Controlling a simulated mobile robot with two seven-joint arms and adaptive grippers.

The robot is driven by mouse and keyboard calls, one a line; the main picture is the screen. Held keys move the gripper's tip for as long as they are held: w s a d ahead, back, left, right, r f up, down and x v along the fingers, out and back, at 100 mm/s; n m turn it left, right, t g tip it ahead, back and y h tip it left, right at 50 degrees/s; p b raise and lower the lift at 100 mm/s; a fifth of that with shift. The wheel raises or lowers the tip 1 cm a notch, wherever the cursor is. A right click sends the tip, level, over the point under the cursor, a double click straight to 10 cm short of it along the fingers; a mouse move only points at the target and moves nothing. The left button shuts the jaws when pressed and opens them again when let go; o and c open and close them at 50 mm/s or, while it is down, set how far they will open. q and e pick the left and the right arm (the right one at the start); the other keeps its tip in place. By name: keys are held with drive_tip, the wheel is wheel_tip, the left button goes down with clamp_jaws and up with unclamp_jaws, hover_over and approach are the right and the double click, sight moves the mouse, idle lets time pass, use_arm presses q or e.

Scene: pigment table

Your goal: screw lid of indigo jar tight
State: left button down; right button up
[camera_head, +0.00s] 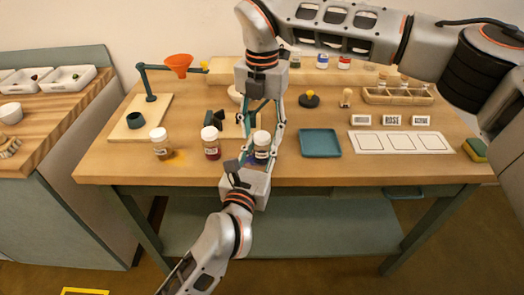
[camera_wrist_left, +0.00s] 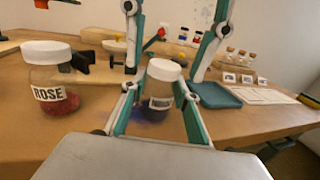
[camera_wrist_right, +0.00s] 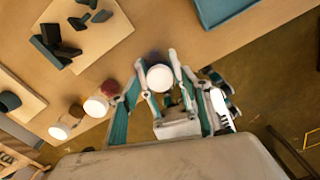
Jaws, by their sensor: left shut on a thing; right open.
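The indigo jar (camera_head: 262,151), a clear jar with dark contents and a white lid (camera_head: 261,136), stands at the table's front edge. It also shows upright in the left wrist view (camera_wrist_left: 161,100), its label partly covered. My left gripper (camera_wrist_left: 157,92) is shut on the jar's body from the front. My right gripper (camera_head: 262,128) reaches down from above, open, with one finger on each side of the lid. In the right wrist view the lid (camera_wrist_right: 160,78) lies between its fingers; I cannot tell whether they touch it.
The rose jar (camera_head: 211,144) and an ochre jar (camera_head: 160,146) stand to the left, both lidded. A teal tray (camera_head: 320,143) and a white card with panels (camera_head: 401,143) lie to the right. A stand with an orange funnel (camera_head: 179,65) is at the back left.

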wheel_tip(320, 180, up, 12)
idle(0.5)
use_arm(q)
drive_tip(key=c, duration=1.4)
unclamp_jaws()
drive_tip(key=shift+c, duration=0.2)
drive_tip(key=v, duration=1.2)
